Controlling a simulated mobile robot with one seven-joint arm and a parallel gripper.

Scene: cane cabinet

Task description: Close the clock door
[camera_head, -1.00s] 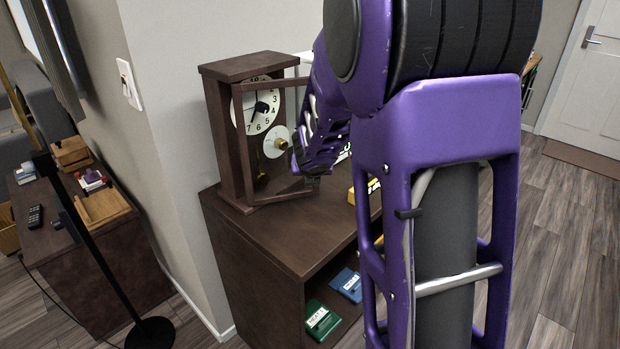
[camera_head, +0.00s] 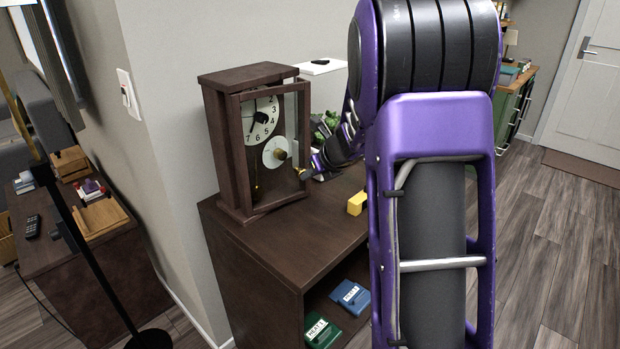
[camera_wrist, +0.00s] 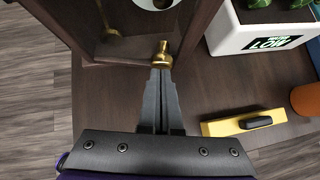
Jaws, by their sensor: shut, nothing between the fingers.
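The clock (camera_head: 213,139) is a dark wooden case with a white dial (camera_head: 261,121) and stands upright on a brown cabinet. Its framed glass door (camera_head: 278,205) stands ajar at the front, with the free edge to the right. A brass knob (camera_head: 301,171) sits on that edge; the knob also shows in the wrist view (camera_wrist: 161,56). My gripper (camera_head: 311,168) is beside the knob. In the wrist view my gripper (camera_wrist: 160,77) is shut and empty, its tips right at the knob. Whether they touch it I cannot tell.
A yellow block (camera_head: 356,203) with a dark handle lies on the cabinet top (camera_head: 290,240), right of my gripper. A white planter (camera_wrist: 262,36) with green plants is behind it. Blue (camera_head: 350,296) and green (camera_head: 321,331) boxes sit on the shelf below. A wall is left of the clock.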

